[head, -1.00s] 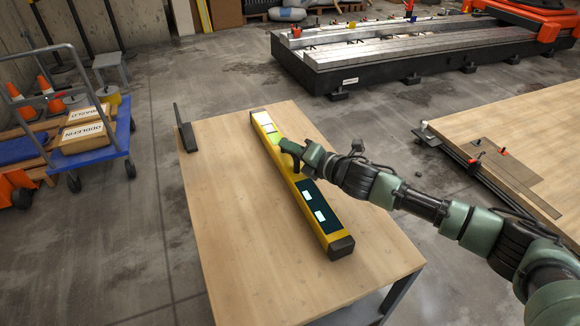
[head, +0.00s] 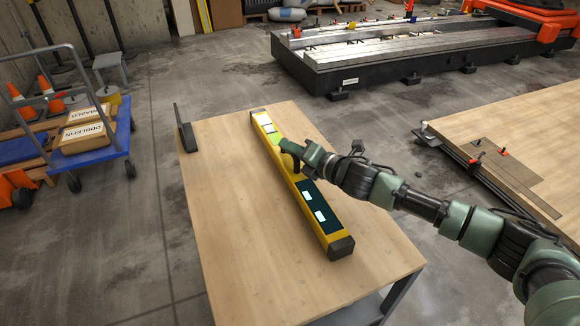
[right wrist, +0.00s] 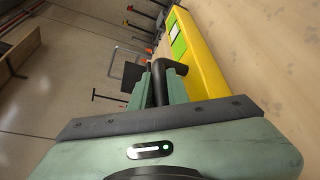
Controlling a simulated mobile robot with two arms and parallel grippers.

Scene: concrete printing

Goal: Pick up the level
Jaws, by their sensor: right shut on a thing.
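The level (head: 331,224) is a long yellow bar with black ends, a bright vial window and dark panels with white labels. It lies lengthwise on the wooden table (head: 222,237). My right gripper (head: 288,154) is at the middle of the level, shut on its black handle. In the right wrist view the gripper (right wrist: 160,85) has its two green fingers around the dark handle, and the yellow side of the level (right wrist: 205,72) runs alongside. No gap between level and table can be made out. My left gripper is not in view.
A thin dark upright device (head: 184,128) stands at the table's left corner. A blue cart with boxes (head: 87,137) is on the left. Another wooden table (head: 525,130) is at the right, and a long metal-topped bed (head: 350,80) is behind. Open floor lies between them.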

